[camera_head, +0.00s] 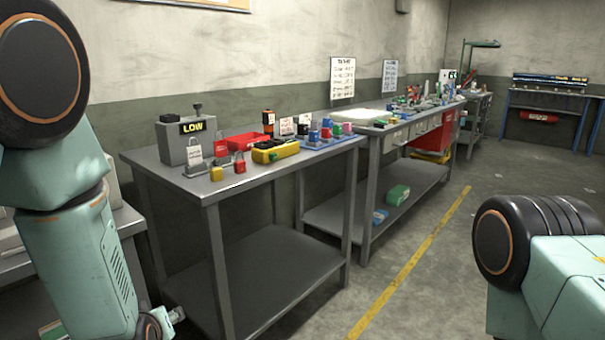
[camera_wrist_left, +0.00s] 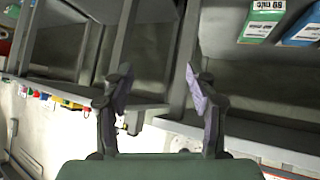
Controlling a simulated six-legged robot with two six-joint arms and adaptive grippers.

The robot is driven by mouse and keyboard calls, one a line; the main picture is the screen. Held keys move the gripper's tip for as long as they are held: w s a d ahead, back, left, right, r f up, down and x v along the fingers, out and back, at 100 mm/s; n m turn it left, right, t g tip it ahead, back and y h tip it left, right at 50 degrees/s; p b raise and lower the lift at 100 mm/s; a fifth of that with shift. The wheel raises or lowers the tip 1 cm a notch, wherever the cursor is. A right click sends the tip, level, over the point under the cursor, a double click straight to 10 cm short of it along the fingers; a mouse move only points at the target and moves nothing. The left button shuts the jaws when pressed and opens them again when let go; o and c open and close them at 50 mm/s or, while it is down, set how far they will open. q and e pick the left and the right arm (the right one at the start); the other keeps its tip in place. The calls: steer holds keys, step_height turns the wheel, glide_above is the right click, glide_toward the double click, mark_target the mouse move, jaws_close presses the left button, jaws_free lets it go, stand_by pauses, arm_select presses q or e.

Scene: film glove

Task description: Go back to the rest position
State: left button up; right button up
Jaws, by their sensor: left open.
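My left arm hangs down along the left edge of the head view, beside the near end of the grey workbench (camera_head: 240,178). My left gripper shows clearly in the left wrist view (camera_wrist_left: 157,90). Its two fingers are apart, with nothing between them, and grey metal bench parts lie beyond. In the head view only a small part near the wrist shows at the bottom edge, and the fingers cannot be made out. Part of my right arm stands at the lower right of the head view. My right gripper is out of frame.
On the bench are a grey box marked LOW (camera_head: 187,140), padlocks (camera_head: 240,163), a yellow case (camera_head: 275,151) and a red tray (camera_head: 246,142). A second bench (camera_head: 400,125) stands behind. The wrist view shows a green box (camera_wrist_left: 262,20) and a blue box (camera_wrist_left: 302,30). Floor at right is clear.

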arm_select(q)
steer(key=s+d+f+m+g+h, duration=0.1)
steer(key=s+f+m+g, duration=0.1)
steer(key=s+f, duration=0.4)
steer(key=s+d+f+m+g+h, duration=0.1)
steer(key=s+f+g, duration=0.3)
steer(key=s, duration=1.2)
steer(key=s+d+f+m+g+h, duration=0.1)
steer(key=s+d+f+m+g, duration=0.1)
steer(key=s+f, duration=0.7)
steer(key=shift+s+f+m+g, duration=0.4)
steer(key=shift+s+m+g, duration=0.2)
steer(key=shift+s+g, duration=0.35)
